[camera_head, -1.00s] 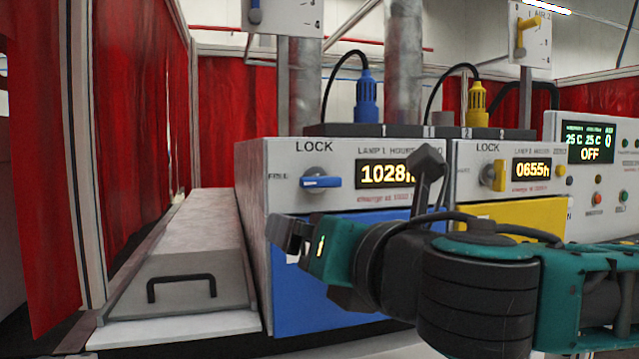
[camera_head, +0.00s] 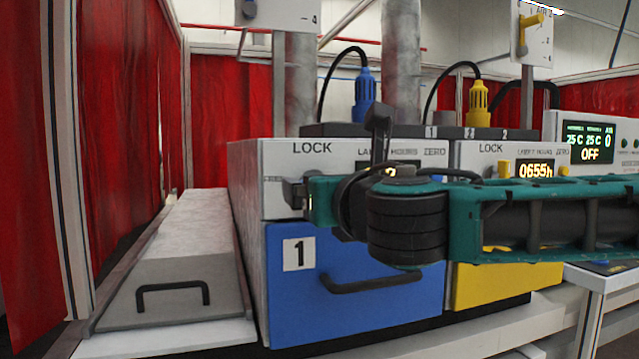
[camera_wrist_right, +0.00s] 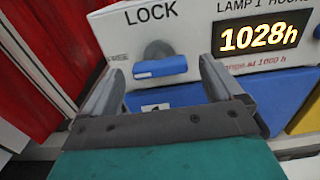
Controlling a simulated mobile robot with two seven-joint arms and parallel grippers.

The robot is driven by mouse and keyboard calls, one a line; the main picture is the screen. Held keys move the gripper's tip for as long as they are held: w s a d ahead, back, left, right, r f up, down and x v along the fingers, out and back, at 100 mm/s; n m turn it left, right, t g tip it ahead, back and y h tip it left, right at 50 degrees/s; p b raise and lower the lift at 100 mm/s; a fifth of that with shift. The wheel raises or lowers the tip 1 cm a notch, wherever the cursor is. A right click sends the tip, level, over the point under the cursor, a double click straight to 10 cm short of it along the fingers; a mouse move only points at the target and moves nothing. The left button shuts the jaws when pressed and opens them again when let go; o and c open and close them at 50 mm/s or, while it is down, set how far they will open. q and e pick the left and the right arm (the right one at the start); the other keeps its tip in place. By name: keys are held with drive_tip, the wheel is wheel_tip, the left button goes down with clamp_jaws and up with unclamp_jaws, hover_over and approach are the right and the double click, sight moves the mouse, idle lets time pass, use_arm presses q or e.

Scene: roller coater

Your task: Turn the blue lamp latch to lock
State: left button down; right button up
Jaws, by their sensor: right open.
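The blue lamp latch (camera_wrist_right: 160,67) shows in the right wrist view as a blue bar, roughly horizontal, in front of a round grey knob. The word LOCK is printed above it and a small label stands to its left. My right gripper (camera_wrist_right: 163,72) is open, with one finger on each side of the bar and gaps between. In the head view my right gripper (camera_head: 294,193) is in front of the white panel of lamp unit 1 (camera_head: 250,170) and hides the latch. My left gripper is not in view.
A blue drawer front (camera_head: 300,310) with a black handle (camera_head: 372,284) lies below the panel. The yellow unit (camera_head: 500,285) stands to the right. A grey sloped cover (camera_head: 180,250) lies to the left, beside red curtains (camera_head: 110,130).

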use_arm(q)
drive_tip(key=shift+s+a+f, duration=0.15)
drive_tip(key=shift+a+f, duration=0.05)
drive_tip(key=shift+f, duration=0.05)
use_arm(e)
drive_tip(key=shift+x, duration=1.6)
drive_tip(key=shift+c, duration=0.3)
drive_tip(key=c, duration=1)
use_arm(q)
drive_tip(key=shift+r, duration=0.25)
